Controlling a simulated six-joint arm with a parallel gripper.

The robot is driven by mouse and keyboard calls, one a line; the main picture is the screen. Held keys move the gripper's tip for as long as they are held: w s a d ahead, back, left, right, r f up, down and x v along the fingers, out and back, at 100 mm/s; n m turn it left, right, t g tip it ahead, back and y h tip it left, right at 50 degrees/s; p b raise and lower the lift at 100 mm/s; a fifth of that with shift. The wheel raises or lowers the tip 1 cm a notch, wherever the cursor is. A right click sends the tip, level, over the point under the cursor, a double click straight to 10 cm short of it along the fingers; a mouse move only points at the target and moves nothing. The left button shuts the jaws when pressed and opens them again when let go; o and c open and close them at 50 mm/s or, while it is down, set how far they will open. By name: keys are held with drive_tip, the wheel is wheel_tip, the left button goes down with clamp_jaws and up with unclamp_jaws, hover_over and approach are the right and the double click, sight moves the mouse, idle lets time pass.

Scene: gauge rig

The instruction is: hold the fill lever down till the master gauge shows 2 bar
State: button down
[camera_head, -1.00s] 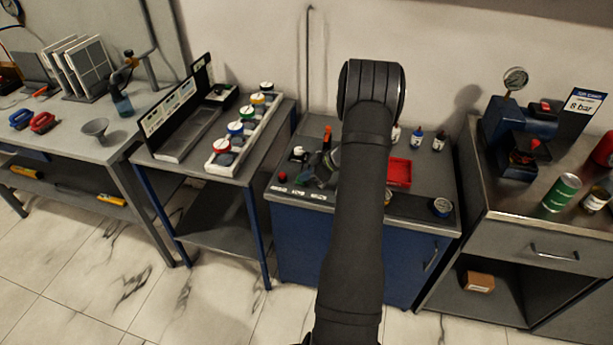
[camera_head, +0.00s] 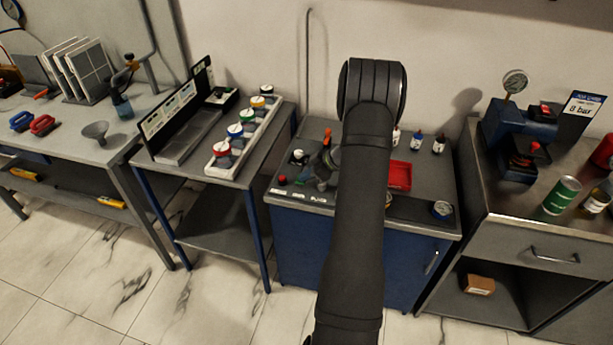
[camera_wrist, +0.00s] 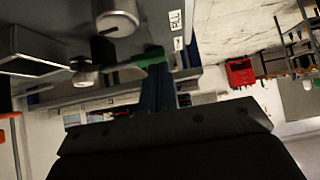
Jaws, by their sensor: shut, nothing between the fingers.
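An orange upright part (camera_head: 327,138) stands behind. My gripper (camera_wrist: 157,88) is shut and empty in the wrist view. Its fingertips are right by a green lever-like part (camera_wrist: 150,58); I cannot tell whether they touch it. A white label (camera_wrist: 175,20) beside it has letters that look like FILL. In the head view my arm hides part of the rig.
A red tray (camera_head: 399,175) and several small bottles (camera_head: 416,140) stand right of my arm. A red knob (camera_head: 282,180) is at the rig's front left. The left bench holds a rack of coloured-ring gauges (camera_head: 235,130). A sign reading 8 bar (camera_head: 582,108) stands on the right bench.

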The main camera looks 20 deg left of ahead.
drive_tip(key=shift+r, duration=0.5)
drive_tip(key=a+r+v, duration=0.1)
drive_tip(key=v, duration=1.1)
drive_tip(key=shift+a+r, duration=0.2)
drive_tip(key=shift+r, duration=0.1)
drive_tip(key=shift+a+f, duration=0.1)
drive_tip(key=x, duration=1)
drive_tip(key=v, duration=0.6)
drive_tip(key=shift+w+d+r, duration=0.2)
drive_tip(key=shift+w+d, duration=0.05)
drive_tip(key=shift+w, duration=0.1)
